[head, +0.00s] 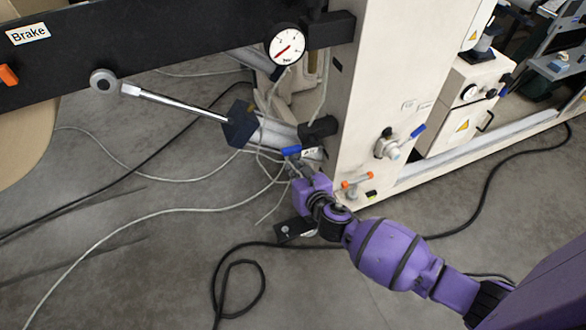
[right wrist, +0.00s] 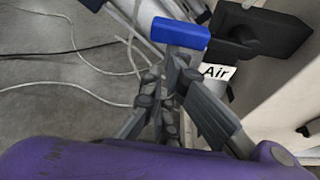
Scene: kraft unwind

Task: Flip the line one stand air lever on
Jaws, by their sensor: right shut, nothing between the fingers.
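A blue lever (head: 291,150) sits low at the foot of the stand's cream column (head: 375,80), beside a black fitting (head: 318,129). In the right wrist view the blue lever (right wrist: 180,33) lies crosswise, just past my fingertips. A white label reading "Air" (right wrist: 216,71) is beside it, partly covered by a finger. My purple right gripper (head: 303,169) is shut and empty, close to the lever on its near side; the wrist view also shows its fingers (right wrist: 170,72). I cannot tell whether they touch the lever. My left gripper is not in view.
A round gauge (head: 287,44) and black "Brake" beam (head: 170,45) are above. A metal rod (head: 175,103) juts left. Loose cables (head: 150,210) cross the grey floor.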

